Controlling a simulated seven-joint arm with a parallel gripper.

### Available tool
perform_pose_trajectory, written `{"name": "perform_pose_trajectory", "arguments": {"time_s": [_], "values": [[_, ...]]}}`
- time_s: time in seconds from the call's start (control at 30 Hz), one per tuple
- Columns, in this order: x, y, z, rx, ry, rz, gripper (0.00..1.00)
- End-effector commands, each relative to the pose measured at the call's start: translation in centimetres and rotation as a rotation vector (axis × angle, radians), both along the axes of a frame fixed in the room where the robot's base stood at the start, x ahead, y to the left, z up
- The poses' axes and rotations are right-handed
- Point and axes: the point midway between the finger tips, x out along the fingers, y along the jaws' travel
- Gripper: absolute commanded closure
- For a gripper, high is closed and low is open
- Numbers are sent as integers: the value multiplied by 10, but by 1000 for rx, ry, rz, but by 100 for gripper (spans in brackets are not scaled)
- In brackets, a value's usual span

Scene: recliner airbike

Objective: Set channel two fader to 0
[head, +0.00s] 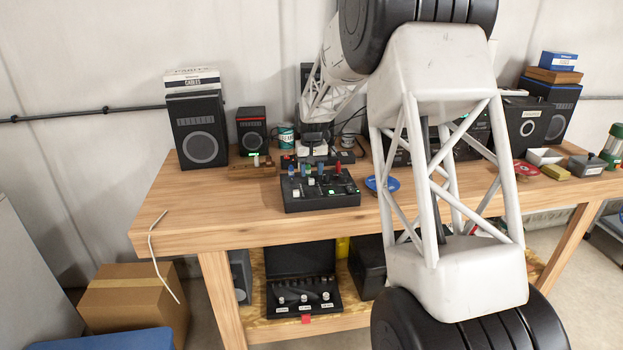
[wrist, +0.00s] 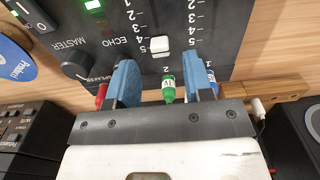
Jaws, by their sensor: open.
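The black mixer (head: 335,200) sits on the wooden bench and fills the upper part of the wrist view (wrist: 105,25). A white fader cap (wrist: 158,43) stands near the 5 end of its scale, above a printed 2. My gripper (wrist: 162,65) is open and empty, its two blue fingers apart on either side of the cap's column. The cap lies just beyond the fingertips and I see no contact. A green plug (wrist: 167,88) shows between the fingers. In the head view my gripper (head: 315,160) is over the mixer's back edge and partly hides it.
A red plug (wrist: 101,95) and a blue plug (wrist: 212,82) flank the fingers. The master knob (wrist: 77,64) and echo knob are to the left. Speakers (head: 199,130) stand behind on the bench. A blue disc (head: 382,184) lies right of the mixer. The bench's left front is clear.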

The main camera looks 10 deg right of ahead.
Motion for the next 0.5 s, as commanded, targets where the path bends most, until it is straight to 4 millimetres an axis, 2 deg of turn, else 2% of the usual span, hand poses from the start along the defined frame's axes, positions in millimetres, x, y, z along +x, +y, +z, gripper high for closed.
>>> {"name": "perform_pose_trajectory", "arguments": {"time_s": [0.2, 0.5], "values": [[0, 0, -23, 0, 1, 0, 53], [0, 0, -33, 0, -1, 0, 53]]}}
